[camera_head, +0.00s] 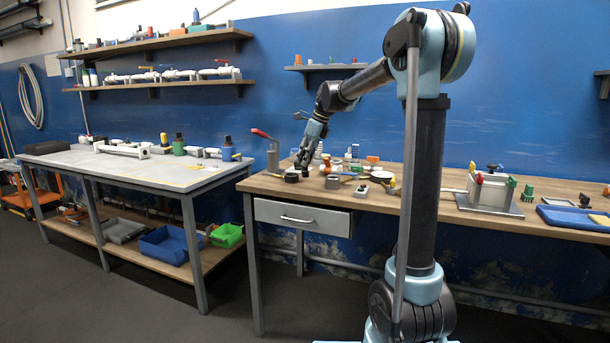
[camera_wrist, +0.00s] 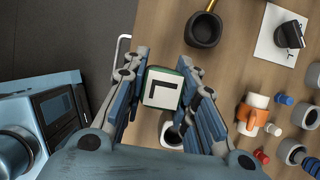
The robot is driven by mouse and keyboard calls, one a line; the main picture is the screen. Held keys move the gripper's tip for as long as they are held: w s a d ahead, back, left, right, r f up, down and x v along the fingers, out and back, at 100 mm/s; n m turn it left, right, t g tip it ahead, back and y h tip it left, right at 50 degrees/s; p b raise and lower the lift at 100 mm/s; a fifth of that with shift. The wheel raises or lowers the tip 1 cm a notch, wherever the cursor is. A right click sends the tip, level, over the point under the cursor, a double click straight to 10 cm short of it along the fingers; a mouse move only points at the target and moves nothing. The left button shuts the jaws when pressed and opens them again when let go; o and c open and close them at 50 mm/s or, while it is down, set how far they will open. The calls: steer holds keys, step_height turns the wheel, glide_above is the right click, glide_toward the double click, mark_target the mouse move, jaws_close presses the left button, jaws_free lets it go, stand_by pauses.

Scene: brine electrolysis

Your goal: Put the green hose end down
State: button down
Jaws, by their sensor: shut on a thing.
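My gripper (camera_wrist: 163,76) is shut on a small block-like thing with green edges, which I take to be the green hose end (camera_wrist: 163,88). Its face towards the camera is white with a black L-shaped mark. The fingers lie on its left and right sides. In the head view my gripper (camera_head: 303,163) is low over the left part of the right wooden workbench (camera_head: 350,194). The held piece cannot be made out there. I cannot tell whether it touches the bench top.
Beside the gripper are a black cup (camera_wrist: 204,30), an orange-and-white fitting (camera_wrist: 252,114) and a white-rimmed cup (camera_wrist: 172,134), partly hidden by the fingers. A white sheet (camera_wrist: 270,42) lies to the right. A clear box-like cell (camera_head: 484,191) stands further right on the bench.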

mark_target(305, 171)
steer(key=shift+s+f, duration=0.1)
steer(key=shift+f, duration=2.4)
steer(key=c, duration=1.3)
jaws_free()
steer(key=shift+r, duration=0.1)
